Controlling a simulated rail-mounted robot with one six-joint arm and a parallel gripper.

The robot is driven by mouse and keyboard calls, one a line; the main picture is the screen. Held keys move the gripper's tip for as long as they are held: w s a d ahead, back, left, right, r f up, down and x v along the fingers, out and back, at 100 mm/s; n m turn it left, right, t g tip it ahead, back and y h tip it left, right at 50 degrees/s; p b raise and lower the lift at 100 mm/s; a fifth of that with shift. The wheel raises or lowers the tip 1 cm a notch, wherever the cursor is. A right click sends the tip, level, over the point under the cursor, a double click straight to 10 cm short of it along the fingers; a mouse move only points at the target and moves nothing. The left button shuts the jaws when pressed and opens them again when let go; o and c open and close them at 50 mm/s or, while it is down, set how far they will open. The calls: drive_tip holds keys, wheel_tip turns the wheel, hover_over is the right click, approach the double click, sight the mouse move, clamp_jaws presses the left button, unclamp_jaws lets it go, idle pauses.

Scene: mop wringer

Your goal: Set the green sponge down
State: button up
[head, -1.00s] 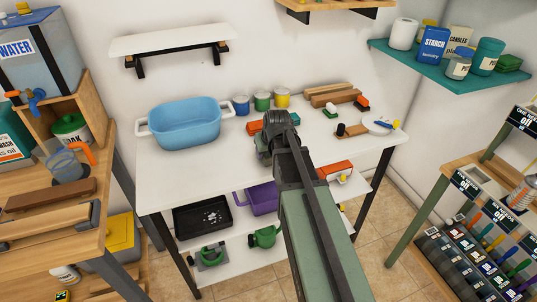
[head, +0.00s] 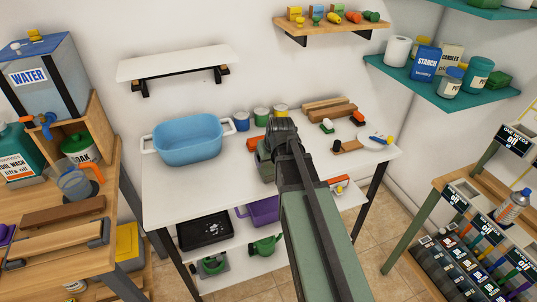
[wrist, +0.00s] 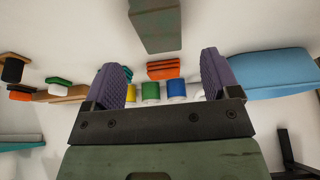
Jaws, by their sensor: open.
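My gripper (wrist: 161,62) is open in the wrist view, with its two purple pads wide apart and nothing between them. A grey-green block (wrist: 156,27) shows beyond the fingertips at the top of that view, apart from both pads. Its edge is cut off by the frame, and I cannot tell for certain that it is the green sponge. The wrist view is upside down. In the head view my arm hides the fingers and the area around them on the white table (head: 185,195).
A blue tub (head: 188,140) stands at the table's left, with several coloured cups (head: 262,116) along the back. An orange stack (wrist: 163,70) is beyond the fingers. Brushes and a plate (head: 374,140) lie at the right. The table's front left is clear.

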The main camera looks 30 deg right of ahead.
drive_tip(key=p+v, duration=0.2)
drive_tip(key=v, duration=0.3)
drive_tip(key=s+a+f+g, duration=0.1)
drive_tip(key=s+a+g, duration=0.1)
drive_tip(key=s+a, duration=0.3)
drive_tip(key=s+a+n+g, duration=0.1)
drive_tip(key=s+a, duration=0.4)
drive_tip(key=a, duration=0.7)
drive_tip(key=shift+s+f+g+y, duration=0.3)
drive_tip(key=shift+f+g, duration=0.1)
drive_tip(key=shift+g, duration=0.4)
